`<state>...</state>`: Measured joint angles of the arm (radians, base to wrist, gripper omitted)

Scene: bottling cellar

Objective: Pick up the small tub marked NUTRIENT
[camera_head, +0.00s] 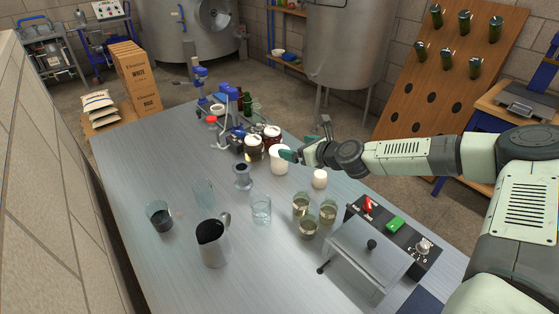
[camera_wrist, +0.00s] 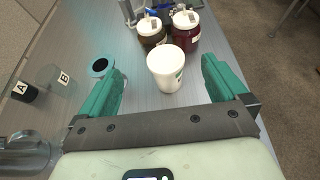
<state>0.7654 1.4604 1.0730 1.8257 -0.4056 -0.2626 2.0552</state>
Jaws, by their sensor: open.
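A white tub (camera_head: 279,165) stands upright on the steel table, in front of two lidded jars. In the wrist view the white tub (camera_wrist: 165,72) shows between the two teal fingers, with clear gaps on both sides. A little green print shows on its right side, but I cannot read it. My gripper (camera_head: 305,141) is open and empty, close to the tub; in the head view one finger covers part of it. In the wrist view my gripper (camera_wrist: 163,75) frames the tub. How deep the tub sits between the fingers is unclear.
A brown jar (camera_wrist: 151,32) and a red jar (camera_wrist: 186,32) stand close behind the tub. A smaller white container (camera_head: 319,179), several glasses (camera_head: 301,204), a grey funnel-like piece (camera_head: 242,177), a pitcher (camera_head: 213,243) and a control box (camera_head: 395,228) stand nearby.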

